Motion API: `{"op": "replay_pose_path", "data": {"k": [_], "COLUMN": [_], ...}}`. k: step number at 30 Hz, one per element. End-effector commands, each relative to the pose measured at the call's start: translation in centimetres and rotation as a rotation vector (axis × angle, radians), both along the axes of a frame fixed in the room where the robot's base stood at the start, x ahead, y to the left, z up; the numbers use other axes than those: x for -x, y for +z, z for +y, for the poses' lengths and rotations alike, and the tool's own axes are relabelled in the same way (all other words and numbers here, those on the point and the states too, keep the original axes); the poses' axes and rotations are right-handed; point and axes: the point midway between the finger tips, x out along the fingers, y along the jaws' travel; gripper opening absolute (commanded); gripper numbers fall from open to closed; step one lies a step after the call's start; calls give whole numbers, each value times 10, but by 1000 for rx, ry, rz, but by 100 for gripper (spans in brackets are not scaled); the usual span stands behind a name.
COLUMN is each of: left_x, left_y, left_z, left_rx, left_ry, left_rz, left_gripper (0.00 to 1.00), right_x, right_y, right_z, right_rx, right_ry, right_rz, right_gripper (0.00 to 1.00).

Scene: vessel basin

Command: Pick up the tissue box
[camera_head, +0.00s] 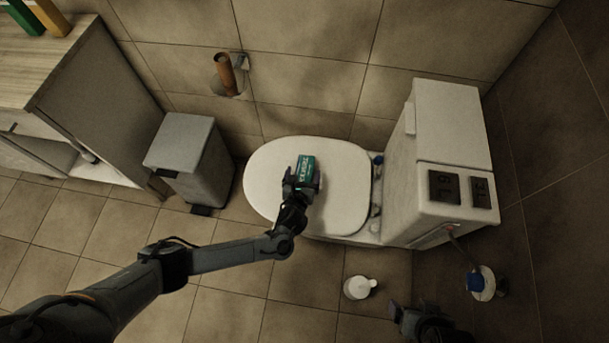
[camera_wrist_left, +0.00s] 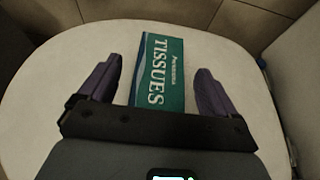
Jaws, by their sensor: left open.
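A teal tissue box (camera_head: 306,167) with white lettering lies on the closed white toilet lid (camera_head: 267,192). My left gripper (camera_head: 303,183) is over the near end of the box in the head view. In the left wrist view, the tissue box (camera_wrist_left: 159,72) lies between the two purple fingers of the left gripper (camera_wrist_left: 154,88). The fingers are open, with a gap on each side of the box. The box's near end is hidden behind the gripper body. Part of my right arm (camera_head: 425,322) shows at the bottom edge of the head view, where its finger state is unclear.
The toilet tank (camera_head: 447,125) stands to the right of the lid. A grey bin (camera_head: 190,158) and a cabinet (camera_head: 85,95) stand to the left. A white bottle (camera_head: 358,288) and a blue-topped item (camera_head: 480,283) are on the floor. A brown roll (camera_head: 226,74) is on the wall.

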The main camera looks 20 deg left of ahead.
Motion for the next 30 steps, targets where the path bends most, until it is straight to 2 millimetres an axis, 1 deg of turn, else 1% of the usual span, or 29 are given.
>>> {"op": "replay_pose_path", "data": {"k": [1,6,9,15,16,27,30], "left_x": [-7,-22,-26,-26,-26,-26,-26], "left_y": [-8,-12,-12,-12,-11,-12,-12], "left_z": [0,3,4,4,4,4,4], "left_rx": [0,1,1,1,1,1,0], "left_ry": [1,0,-1,-1,-1,-1,-1], "left_rz": [-2,0,0,0,0,1,0], "left_gripper": [92,92,92,92,90,34,34], "right_x": [0,0,0,0,0,0,0], "right_y": [-11,-19,-20,-19,-19,-19,-19], "right_z": [0,1,2,3,3,3,2], "right_rx": [0,-4,-6,-10,-10,-10,-9], "right_ry": [0,-3,-4,-6,-6,-6,-5], "right_rz": [0,2,2,2,2,1,1], "right_gripper": [89,89,89,89,89,89,89]}}
